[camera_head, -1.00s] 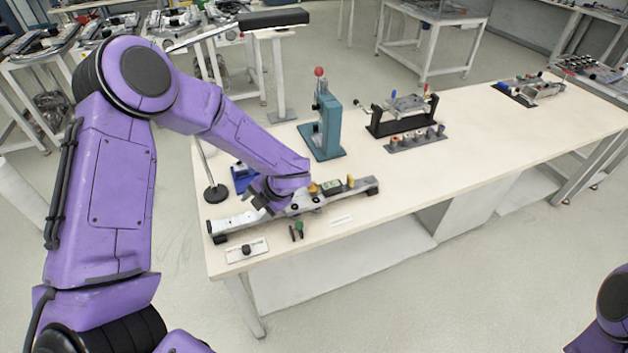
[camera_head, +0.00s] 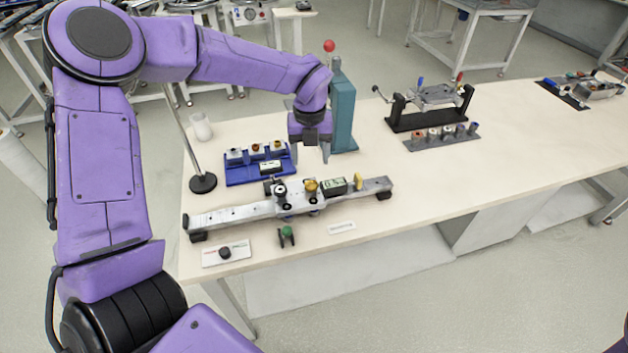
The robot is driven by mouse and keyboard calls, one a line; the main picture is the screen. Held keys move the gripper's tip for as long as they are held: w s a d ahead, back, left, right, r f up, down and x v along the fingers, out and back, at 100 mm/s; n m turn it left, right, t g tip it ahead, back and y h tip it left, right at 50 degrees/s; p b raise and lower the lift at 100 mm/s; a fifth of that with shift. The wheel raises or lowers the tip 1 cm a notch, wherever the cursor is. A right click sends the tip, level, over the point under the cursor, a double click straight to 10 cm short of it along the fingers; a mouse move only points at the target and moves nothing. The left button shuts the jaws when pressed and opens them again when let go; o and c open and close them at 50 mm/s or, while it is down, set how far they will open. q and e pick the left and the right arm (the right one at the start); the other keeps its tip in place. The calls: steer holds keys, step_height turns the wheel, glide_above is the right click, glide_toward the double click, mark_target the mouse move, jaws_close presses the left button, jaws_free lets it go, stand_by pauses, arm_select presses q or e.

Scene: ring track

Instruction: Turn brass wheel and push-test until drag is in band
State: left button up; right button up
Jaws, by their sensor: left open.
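The brass wheel (camera_head: 311,186) sits on the carriage (camera_head: 300,199) of a grey rail (camera_head: 236,216) near the table's front left. A small green display (camera_head: 334,186) and a yellow upright part (camera_head: 358,182) stand just right of the wheel. My left gripper (camera_head: 311,155) is open and empty, pointing down. It appears above and behind the rail, apart from the wheel. The readout on the display is too small to read. My right gripper is out of view.
A blue tray (camera_head: 230,180) with several parts lies behind the rail. A teal press (camera_head: 342,115) stands close behind my gripper. A small panel with a black knob (camera_head: 225,253) and a green-topped piece (camera_head: 287,233) lie in front. The table's right middle is clear.

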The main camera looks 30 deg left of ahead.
mark_target(311, 184)
arm_select(q)
steer(key=f+p, duration=0.1)
steer(key=f, duration=0.3)
steer(key=f+p, duration=0.1)
steer(key=f, duration=0.3)
steer(key=shift+w+f, duration=0.2)
steer(key=shift+f, duration=0.5)
steer(key=c, duration=1.1)
steer(key=shift+o, duration=0.2)
steer(key=shift+m, duration=0.4)
steer(key=shift+m+p, duration=0.35)
steer(key=shift+m, duration=2.25)
